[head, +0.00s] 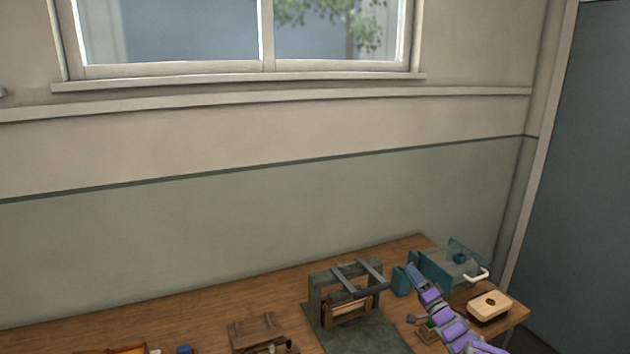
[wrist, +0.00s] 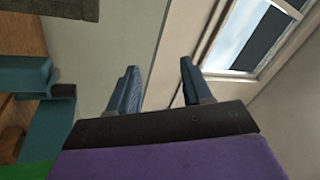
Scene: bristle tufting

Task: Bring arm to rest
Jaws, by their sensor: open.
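My arm reaches up from the lower right in the head view, with purple links. My gripper (wrist: 160,85) shows in the wrist view with its two blue-grey fingers apart and nothing between them. The wrist view is turned on its side, and the wall and window lie beyond the fingers. In the head view the front of my arm is in front of the bench, between the green press frame and the teal box; the fingertips are too small to make out there.
A wooden bench (head: 225,302) runs along the wall.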

